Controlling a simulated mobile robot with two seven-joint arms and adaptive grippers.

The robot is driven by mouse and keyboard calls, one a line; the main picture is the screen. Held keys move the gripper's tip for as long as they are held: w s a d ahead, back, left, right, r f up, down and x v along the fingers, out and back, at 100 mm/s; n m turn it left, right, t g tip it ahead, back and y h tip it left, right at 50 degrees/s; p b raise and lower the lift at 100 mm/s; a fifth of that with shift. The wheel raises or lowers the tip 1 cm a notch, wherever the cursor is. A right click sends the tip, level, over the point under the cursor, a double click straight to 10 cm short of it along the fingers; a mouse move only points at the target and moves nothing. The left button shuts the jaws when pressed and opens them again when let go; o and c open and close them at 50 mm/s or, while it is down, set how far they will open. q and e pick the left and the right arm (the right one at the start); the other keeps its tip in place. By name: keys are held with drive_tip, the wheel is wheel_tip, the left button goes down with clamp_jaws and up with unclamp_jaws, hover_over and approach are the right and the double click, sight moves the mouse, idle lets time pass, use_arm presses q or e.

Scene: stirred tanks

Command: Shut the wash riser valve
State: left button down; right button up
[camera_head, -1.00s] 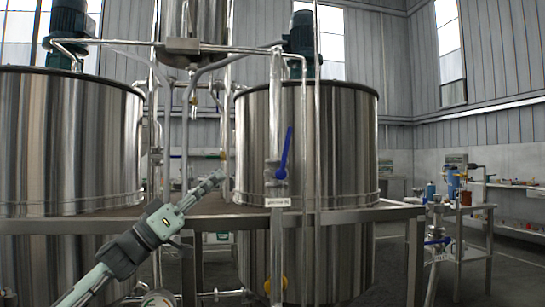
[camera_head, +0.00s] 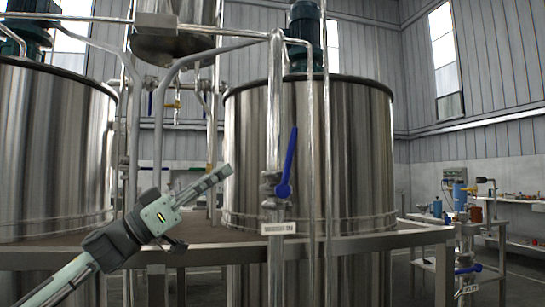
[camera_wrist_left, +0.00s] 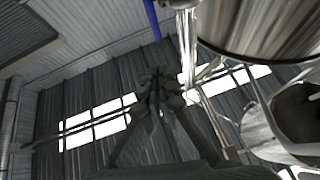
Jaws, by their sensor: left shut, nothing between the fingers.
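The valve on the vertical riser pipe (camera_head: 274,110) has a blue lever handle (camera_head: 288,160) that points up and slightly right, nearly along the pipe. A small white label plate (camera_head: 279,228) sits just below the valve; its text is too small to read. My left gripper (camera_head: 222,174) is shut and empty, to the left of the valve and apart from it, at about the handle's height. In the left wrist view the shut fingers (camera_wrist_left: 158,85) show in the middle, with part of a blue handle (camera_wrist_left: 152,20) at the top. My right gripper is not in view.
Large steel tanks stand left (camera_head: 55,150) and right (camera_head: 350,150) behind the pipes. A steel frame rail (camera_head: 350,243) runs below the valve. Another blue-handled valve (camera_head: 467,269) is at the lower right. A workbench (camera_head: 520,201) stands farther back.

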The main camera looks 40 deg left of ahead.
sight(290, 157)
use_arm(q)
drive_tip(key=p+x, duration=0.1)
drive_tip(key=x, duration=0.3)
drive_tip(key=f+p+x, duration=0.1)
drive_tip(key=x, duration=0.3)
drive_tip(key=p+x, duration=0.2)
drive_tip(key=x, duration=0.2)
drive_tip(key=shift+w+d+f, duration=0.2)
drive_tip(key=shift+w+f, duration=0.05)
drive_tip(key=shift+w, duration=0.1)
drive_tip(key=shift+w+d+f, duration=0.2)
drive_tip(key=shift+w+f, duration=0.05)
drive_tip(key=shift+w, duration=0.1)
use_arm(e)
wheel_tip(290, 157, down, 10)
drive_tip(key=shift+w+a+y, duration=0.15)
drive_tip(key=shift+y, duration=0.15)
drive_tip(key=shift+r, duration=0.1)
